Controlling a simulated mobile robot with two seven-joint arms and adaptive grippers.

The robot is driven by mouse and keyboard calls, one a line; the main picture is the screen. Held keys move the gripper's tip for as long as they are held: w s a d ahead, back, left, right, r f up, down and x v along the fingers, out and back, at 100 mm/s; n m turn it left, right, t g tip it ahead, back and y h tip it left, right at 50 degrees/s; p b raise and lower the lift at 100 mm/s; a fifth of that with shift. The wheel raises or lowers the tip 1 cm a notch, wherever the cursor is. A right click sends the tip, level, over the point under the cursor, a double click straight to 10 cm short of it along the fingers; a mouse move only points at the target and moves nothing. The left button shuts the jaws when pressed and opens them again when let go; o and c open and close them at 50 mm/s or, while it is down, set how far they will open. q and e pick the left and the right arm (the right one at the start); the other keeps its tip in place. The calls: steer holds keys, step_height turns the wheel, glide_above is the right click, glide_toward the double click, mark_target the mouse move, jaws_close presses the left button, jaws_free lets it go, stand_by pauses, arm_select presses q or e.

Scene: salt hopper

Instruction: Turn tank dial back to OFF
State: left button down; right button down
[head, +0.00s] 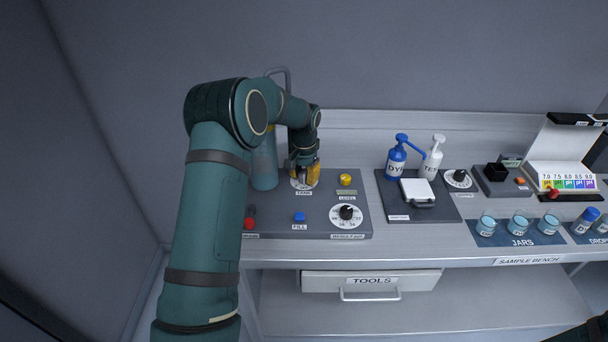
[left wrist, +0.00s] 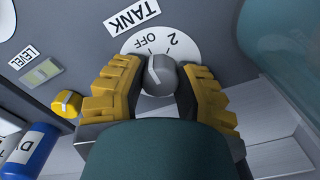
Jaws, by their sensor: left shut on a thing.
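The tank dial shows in the left wrist view as a grey knob (left wrist: 160,72) on a white disc (left wrist: 130,46) marked OFF and 2, beside a TANK label (left wrist: 132,14). A pale pointer line on the knob leans toward the upper left, on the OFF side; I cannot tell its exact mark. My left gripper (left wrist: 159,80) has its yellow fingers on both sides of the knob, shut on it. In the head view, my left gripper (head: 304,178) is over the dial's white disc (head: 297,186) and hides the knob.
On the same grey panel (head: 270,222) are a yellow knob (head: 345,179), a blue FILL button (head: 299,217), a red button (head: 249,224) and another black dial (head: 346,213). A teal tank (head: 264,165) stands close to the left gripper. Pump bottles (head: 396,158) stand to the right.

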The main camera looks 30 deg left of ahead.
arm_select(q)
steer(key=c, duration=0.6)
jaws_free()
